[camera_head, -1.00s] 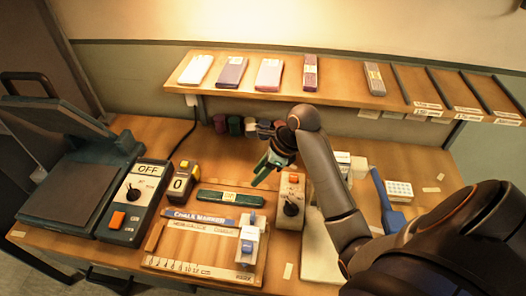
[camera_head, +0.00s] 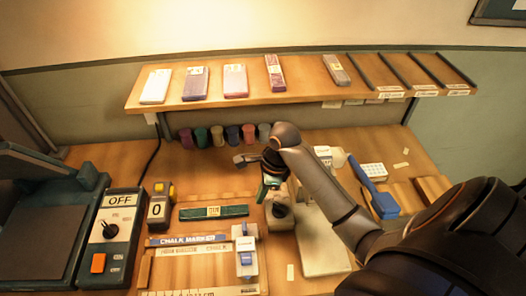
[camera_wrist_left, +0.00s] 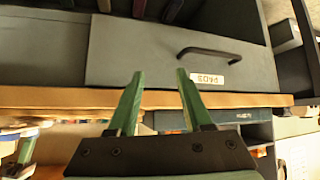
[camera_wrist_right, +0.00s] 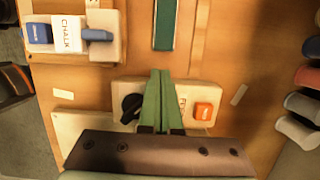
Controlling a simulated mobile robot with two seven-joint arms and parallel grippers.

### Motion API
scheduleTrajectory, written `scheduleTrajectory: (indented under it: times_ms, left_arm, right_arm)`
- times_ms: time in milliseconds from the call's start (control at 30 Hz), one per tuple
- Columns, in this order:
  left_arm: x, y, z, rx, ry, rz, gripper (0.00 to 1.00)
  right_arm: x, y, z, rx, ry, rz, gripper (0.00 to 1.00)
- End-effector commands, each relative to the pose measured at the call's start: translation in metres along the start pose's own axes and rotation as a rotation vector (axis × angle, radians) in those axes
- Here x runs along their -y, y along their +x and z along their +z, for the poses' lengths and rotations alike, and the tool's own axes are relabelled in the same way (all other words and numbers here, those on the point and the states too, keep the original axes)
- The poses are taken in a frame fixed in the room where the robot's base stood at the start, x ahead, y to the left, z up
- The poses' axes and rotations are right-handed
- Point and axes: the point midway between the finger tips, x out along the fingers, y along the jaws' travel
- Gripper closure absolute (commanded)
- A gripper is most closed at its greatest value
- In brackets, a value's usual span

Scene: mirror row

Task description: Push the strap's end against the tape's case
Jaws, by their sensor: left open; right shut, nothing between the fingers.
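The strap is a flat dark-green strip (camera_head: 213,211) with a pale label, lying on the bench. Its left end is close to the tape (camera_head: 158,208), a dark case with a yellow top and a "0" display; I cannot tell whether they touch. The right wrist view shows part of the strap (camera_wrist_right: 165,22) ahead of the fingers; the tape is out of that view. My right gripper (camera_head: 263,194) is shut and empty, right of the strap's right end, over the knob box. My left gripper (camera_wrist_left: 154,78) is open and empty before a grey drawer front.
The knob box with an orange button (camera_wrist_right: 205,112) is under my right fingers. The chalk marker jig (camera_head: 190,265) lies in front of the strap. Several coloured rolls (camera_head: 225,136) stand behind. A switch unit marked OFF (camera_head: 113,235) is left of the tape.

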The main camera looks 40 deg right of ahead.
Motion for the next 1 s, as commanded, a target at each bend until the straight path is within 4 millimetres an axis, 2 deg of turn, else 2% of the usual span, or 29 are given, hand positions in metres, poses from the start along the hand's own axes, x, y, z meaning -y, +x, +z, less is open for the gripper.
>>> scheduleTrajectory:
  times_ms: [100,300,467,767,867,1000]
  left_arm:
    - [0.0,0.0,0.0,0.001,0.0,0.0,0.5]
    - [0.0,-0.001,0.0,0.001,0.0,0.001,0.5]
    - [-0.001,-0.001,-0.001,0.001,0.0,0.001,0.5]
    - [-0.001,-0.001,-0.001,0.0,0.0,0.001,0.5]
    - [0.0,-0.001,-0.001,0.0,0.0,0.001,0.5]
    - [0.0,-0.001,-0.001,0.0,0.0,0.001,0.5]
  right_arm:
    - [-0.001,0.022,0.0,0.0,0.001,0.004,1.0]
    - [0.0,0.045,0.001,0.001,0.001,0.002,1.0]
    - [0.0,0.052,0.0,0.001,0.001,0.0,1.0]
    - [0.0,0.052,0.001,0.002,0.0,0.0,1.0]
    - [0.0,0.054,0.008,0.004,0.001,0.0,1.0]
    - [0.0,0.058,0.028,0.006,0.0,0.001,1.0]
